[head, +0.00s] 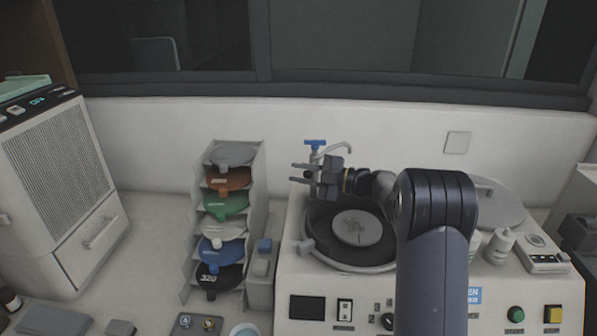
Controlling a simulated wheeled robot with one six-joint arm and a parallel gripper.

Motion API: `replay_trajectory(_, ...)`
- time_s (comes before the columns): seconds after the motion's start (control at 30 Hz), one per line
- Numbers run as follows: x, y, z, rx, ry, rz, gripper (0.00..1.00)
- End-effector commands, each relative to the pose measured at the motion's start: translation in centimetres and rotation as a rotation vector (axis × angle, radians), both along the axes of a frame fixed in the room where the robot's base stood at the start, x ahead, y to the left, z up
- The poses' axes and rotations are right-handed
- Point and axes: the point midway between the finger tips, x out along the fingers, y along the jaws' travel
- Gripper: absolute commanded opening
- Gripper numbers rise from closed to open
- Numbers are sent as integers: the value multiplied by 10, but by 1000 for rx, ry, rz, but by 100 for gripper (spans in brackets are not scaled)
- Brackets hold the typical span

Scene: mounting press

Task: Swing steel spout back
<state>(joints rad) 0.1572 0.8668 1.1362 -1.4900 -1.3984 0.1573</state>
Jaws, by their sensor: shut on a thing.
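The steel spout (338,147) is a thin curved pipe at the back of the white machine. It rises beside a blue tap handle (315,143) and bends over to the right. My gripper (299,173) is in front of the tap's lower part, above the back left of the round bowl (318,255), with its fingers pointing left. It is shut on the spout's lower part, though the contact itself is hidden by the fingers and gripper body. A grey disc (357,228) lies in the dark bowl.
A rack of coloured discs (224,205) stands left of the machine. A round grey lid (493,205) and white bottles (498,246) are at the right. The wall (400,130) is close behind the tap. My arm covers the bowl's right side.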

Motion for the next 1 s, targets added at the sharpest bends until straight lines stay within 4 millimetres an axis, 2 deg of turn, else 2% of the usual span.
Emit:
replay_trajectory(0.6,-2,-3,-4,-1,8,39,0)
replay_trajectory(0.63,-2,-3,-4,-1,8,39,24)
replay_trajectory(0.87,-2,-3,-2,-1,4,38,43)
replay_trajectory(1.0,-1,-2,-1,-1,2,37,43)
